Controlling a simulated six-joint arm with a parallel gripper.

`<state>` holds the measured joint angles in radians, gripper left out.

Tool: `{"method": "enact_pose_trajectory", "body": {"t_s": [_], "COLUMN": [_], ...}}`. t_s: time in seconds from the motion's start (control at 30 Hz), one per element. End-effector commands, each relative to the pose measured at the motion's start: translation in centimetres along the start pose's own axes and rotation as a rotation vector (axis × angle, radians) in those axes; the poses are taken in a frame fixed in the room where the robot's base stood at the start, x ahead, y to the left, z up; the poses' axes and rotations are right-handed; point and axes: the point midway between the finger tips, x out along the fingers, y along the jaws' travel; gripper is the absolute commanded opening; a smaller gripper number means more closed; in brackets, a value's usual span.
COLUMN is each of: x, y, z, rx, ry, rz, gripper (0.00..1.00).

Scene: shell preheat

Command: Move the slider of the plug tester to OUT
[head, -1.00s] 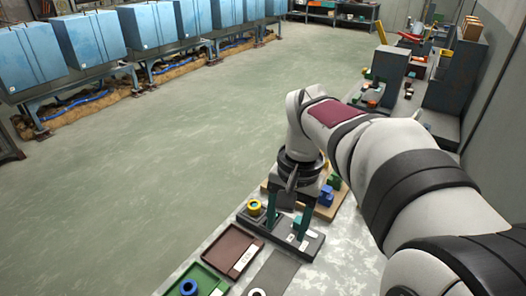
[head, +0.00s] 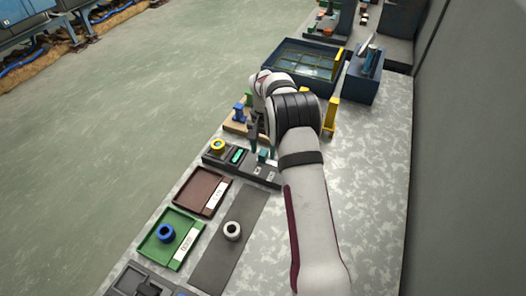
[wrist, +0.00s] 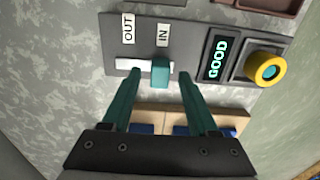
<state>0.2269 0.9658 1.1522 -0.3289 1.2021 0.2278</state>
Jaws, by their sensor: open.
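The plug tester is a dark grey panel; in the wrist view its body (wrist: 190,50) carries OUT and IN labels, a lit GOOD display (wrist: 216,58) and a yellow ring plug (wrist: 267,68). Its teal slider (wrist: 160,73) sits at the IN end of a pale slot, and the slot's OUT end is bare. My gripper (wrist: 160,78) is open, with one teal finger on each side of the slider; whether they touch it I cannot tell. In the head view the tester (head: 213,159) is partly hidden by my gripper and arm.
A brown tray (head: 193,204) and a green tray (head: 152,250) with a blue ring (head: 166,233) lie nearer in the head view. A grey mat (head: 226,257) bears a white ring (head: 232,231). A blue-framed bin (head: 275,67) stands beyond. The bench's right side is clear.

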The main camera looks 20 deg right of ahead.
Motion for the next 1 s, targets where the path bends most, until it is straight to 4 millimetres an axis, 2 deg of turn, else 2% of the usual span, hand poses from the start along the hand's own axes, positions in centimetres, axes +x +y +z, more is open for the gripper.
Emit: {"method": "enact_pose_trajectory", "body": {"t_s": [0.17, 0.43, 0.47, 0.77, 0.8, 1.0], "x": [1.5, 1.7, 1.7, 1.7, 1.7, 1.7], "y": [0.0, 0.0, 0.0, 0.0, 0.0, 0.0], "z": [0.0, 0.0, 0.0, 0.0, 0.0, 0.0], "rx": [-0.002, -0.002, -0.002, -0.001, -0.001, -0.001], "ry": [0.001, 0.001, 0.001, 0.001, 0.001, 0.001], "rz": [0.0, 0.0, 0.0, 0.0, 0.0, 0.0], "gripper": [0.6, 0.6, 0.56, 0.02, 0.0, 0.0]}}
